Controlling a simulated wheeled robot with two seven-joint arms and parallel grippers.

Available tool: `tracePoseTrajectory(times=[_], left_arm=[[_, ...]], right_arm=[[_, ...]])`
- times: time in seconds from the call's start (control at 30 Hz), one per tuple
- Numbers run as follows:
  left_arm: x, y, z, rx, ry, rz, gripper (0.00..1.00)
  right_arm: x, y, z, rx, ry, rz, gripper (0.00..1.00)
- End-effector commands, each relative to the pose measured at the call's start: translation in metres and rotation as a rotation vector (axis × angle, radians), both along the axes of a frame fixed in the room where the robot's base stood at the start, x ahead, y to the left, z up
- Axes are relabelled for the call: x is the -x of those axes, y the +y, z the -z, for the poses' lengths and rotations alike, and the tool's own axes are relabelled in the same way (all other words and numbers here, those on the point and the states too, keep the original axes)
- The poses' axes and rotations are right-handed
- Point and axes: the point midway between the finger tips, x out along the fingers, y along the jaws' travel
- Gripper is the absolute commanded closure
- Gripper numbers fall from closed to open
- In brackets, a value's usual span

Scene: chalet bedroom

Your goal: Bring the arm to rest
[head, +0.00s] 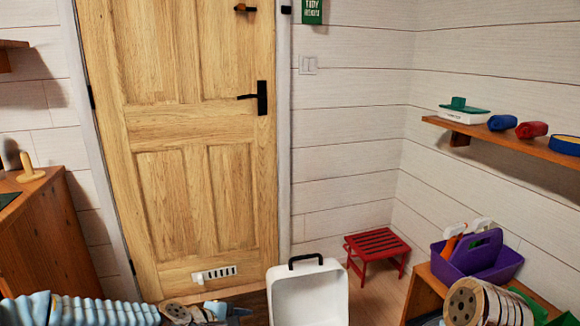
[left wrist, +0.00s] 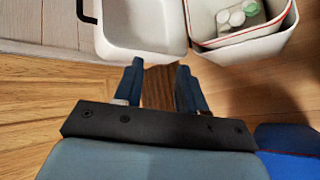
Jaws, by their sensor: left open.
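Just beyond the fingertips is a white bin (left wrist: 143,28) with a black handle, which also shows at the bottom middle of the head view (head: 308,297). Part of my right arm shows at the bottom right of the head view; its gripper is not seen.
Another white bin with a red rim (left wrist: 272,38) holds small white and green things. A red stool (head: 375,245) stands by the wall. A purple caddy (head: 478,258) sits on a wooden unit at right. A wooden cabinet (head: 50,240) is at left, beside the door (head: 185,150).

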Motion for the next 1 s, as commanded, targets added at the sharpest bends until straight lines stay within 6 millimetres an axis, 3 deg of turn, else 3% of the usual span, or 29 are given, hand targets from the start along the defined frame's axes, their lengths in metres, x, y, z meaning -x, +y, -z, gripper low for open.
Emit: tracePoseTrajectory(times=[0.17, 0.27, 0.4, 0.5, 0.6, 0.7, 1.0], left_arm=[[0.034, -0.017, 0.061, -0.129, 0.016, 0.144, 0.6], [0.065, -0.026, 0.104, -0.225, 0.023, 0.268, 0.6], [0.132, -0.035, 0.172, -0.397, 0.024, 0.531, 0.6], [0.184, -0.031, 0.21, -0.508, 0.012, 0.737, 0.6], [0.22, -0.022, 0.231, -0.581, 0.0, 0.89, 0.6], [0.238, -0.015, 0.241, -0.618, -0.01, 0.974, 0.6], [0.243, -0.012, 0.243, -0.63, -0.013, 0.998, 0.6]], right_arm=[[0.0, 0.0, 0.0, 0.0, 0.0, 0.0, 0.57], [0.0, 0.0, 0.0, 0.0, 0.0, 0.0, 0.57], [0.0, 0.0, 0.0, 0.0, 0.0, 0.0, 0.57], [0.0, 0.0, 0.0, 0.0, 0.0, 0.0, 0.57], [0.0, 0.0, 0.0, 0.0, 0.0, 0.0, 0.57], [0.0, 0.0, 0.0, 0.0, 0.0, 0.0, 0.57], [0.0, 0.0, 0.0, 0.0, 0.0, 0.0, 0.57]])
